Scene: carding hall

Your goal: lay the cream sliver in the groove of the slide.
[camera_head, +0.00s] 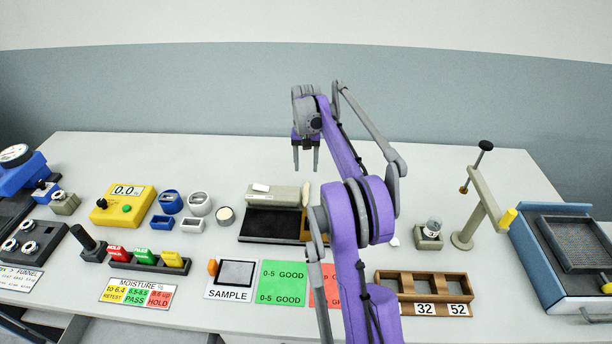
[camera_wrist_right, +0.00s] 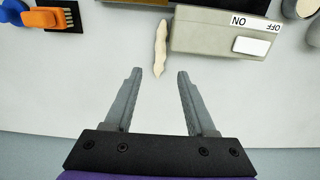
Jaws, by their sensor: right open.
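The cream sliver (camera_wrist_right: 160,48) is a thin, slightly wavy strip. It lies on the table beside the grey ON/OFF box (camera_wrist_right: 222,32) in the right wrist view. In the head view the sliver (camera_head: 305,194) shows at the right end of that box (camera_head: 272,196). My right gripper (camera_head: 306,168) is open and empty, above the far part of the table. I cannot pick out the grooved slide for certain. My left gripper is not in view.
My right arm hides part of the table's middle. A wooden rack (camera_head: 391,294) lies front right, and a clamp stand (camera_head: 469,238) and blue-framed tray (camera_head: 536,258) stand right. A yellow meter (camera_head: 114,212) stands left. An orange brush (camera_wrist_right: 42,19) is near the sliver.

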